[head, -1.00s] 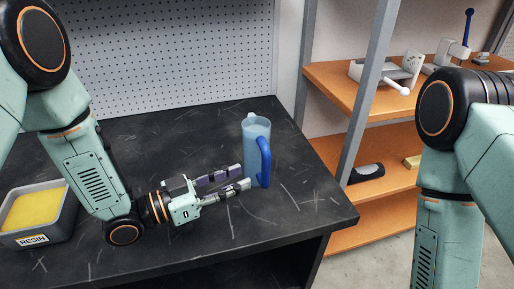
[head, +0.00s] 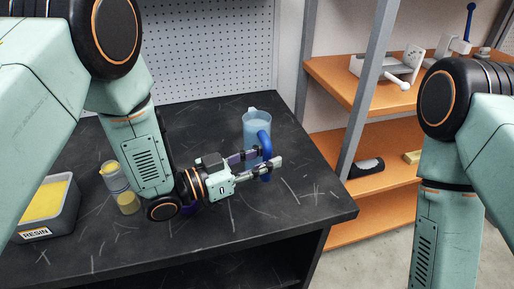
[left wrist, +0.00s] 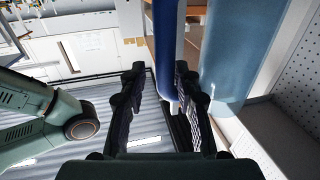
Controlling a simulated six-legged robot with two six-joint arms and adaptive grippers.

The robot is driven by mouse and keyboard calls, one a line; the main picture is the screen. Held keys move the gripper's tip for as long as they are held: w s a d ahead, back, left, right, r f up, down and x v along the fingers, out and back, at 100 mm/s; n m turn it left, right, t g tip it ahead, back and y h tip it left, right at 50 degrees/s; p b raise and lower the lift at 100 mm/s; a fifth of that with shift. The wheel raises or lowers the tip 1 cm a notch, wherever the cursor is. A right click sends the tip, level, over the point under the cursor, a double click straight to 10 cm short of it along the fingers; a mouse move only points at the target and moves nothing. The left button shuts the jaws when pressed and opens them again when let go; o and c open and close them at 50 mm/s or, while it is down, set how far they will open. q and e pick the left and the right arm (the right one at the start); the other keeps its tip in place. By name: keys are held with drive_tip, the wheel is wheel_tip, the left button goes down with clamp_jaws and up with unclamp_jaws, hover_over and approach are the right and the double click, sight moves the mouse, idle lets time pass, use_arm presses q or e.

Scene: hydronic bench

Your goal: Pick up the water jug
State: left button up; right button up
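The water jug (head: 257,124) is a translucent light-blue pitcher with a dark blue handle (head: 265,143). It stands upright on the black bench near its right end. My left gripper (head: 269,159) is open at the handle side of the jug and partly hides its lower part. In the left wrist view the handle (left wrist: 168,50) lies between the two open fingers (left wrist: 160,85), closer to the right finger. The jug body (left wrist: 238,55) is beyond the right finger. I cannot tell whether a finger touches the handle. My right gripper is out of view.
A grey bin labelled RESIN (head: 36,233), with yellow contents, sits at the bench's left. A small cylinder with a yellow top (head: 112,175) stands behind my left forearm. An orange shelf rack (head: 335,88) is right of the bench. A pegboard (head: 200,60) is behind.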

use_arm(q)
drive_tip(key=shift+w+d+f, duration=0.1)
drive_tip(key=shift+w+d, duration=0.2)
drive_tip(key=shift+d, duration=0.1)
drive_tip(key=shift+w+f, duration=0.25)
drive_tip(key=shift+w, duration=0.35)
drive_tip(key=shift+s+r, duration=0.25)
drive_tip(key=shift+s, duration=0.25)
drive_tip(key=c, duration=0.4)
drive_tip(key=shift+w+f, duration=0.2)
drive_tip(key=shift+w, duration=0.1)
clamp_jaws()
drive_tip(key=shift+s, duration=0.15)
